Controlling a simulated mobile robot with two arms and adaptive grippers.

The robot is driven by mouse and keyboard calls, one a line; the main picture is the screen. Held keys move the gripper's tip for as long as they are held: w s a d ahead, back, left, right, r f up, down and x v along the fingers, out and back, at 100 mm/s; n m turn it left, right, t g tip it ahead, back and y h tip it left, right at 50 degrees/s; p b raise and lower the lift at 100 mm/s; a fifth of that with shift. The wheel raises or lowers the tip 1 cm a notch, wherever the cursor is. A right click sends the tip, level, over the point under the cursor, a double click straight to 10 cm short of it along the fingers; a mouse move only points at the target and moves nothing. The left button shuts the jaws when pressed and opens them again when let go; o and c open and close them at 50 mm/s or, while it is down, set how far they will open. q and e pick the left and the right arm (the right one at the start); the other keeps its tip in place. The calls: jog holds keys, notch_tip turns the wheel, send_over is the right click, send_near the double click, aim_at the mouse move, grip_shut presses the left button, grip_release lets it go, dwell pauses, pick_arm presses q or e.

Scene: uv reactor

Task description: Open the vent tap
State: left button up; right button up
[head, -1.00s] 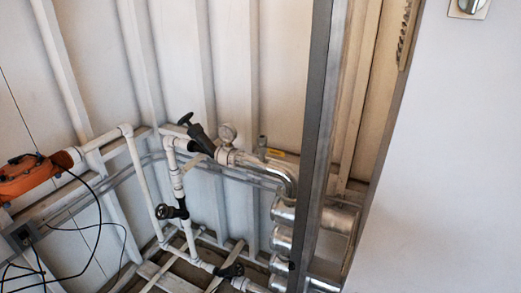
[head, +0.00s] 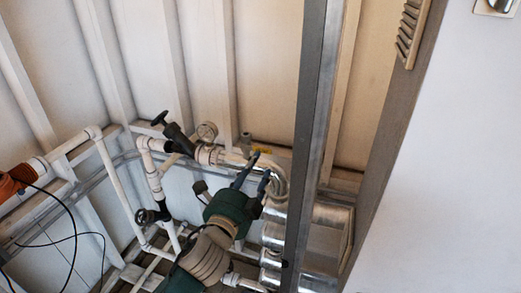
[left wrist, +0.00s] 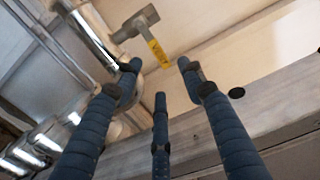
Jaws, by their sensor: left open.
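The vent tap is a small grey valve with a yellow lever (head: 262,151) on top of the shiny steel pipe (head: 236,159), near its bend. In the left wrist view the tap's grey body and yellow lever (left wrist: 158,51) show at the top, just beyond my fingertips. My left gripper (head: 261,168) is green and dark blue, open and empty, with its fingers pointing up at the tap. Its blue fingers (left wrist: 158,75) are spread apart, and the lever shows between their tips without visible contact. My right gripper is out of view.
A grey metal post (head: 312,120) stands close to the right of the tap. A round gauge (head: 207,131) and a black-handled valve (head: 177,135) lie to its left. Large steel cylinders (head: 327,241) sit below right. A white panel (head: 450,150) fills the right side.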

aim_at(265, 153)
pick_arm(q)
jog(key=p+x, duration=0.1)
jog(key=x, duration=0.7)
jog(key=shift+w+f, duration=0.15)
jog(key=shift+w, duration=0.25)
jog(key=shift+c, duration=0.5)
grip_shut()
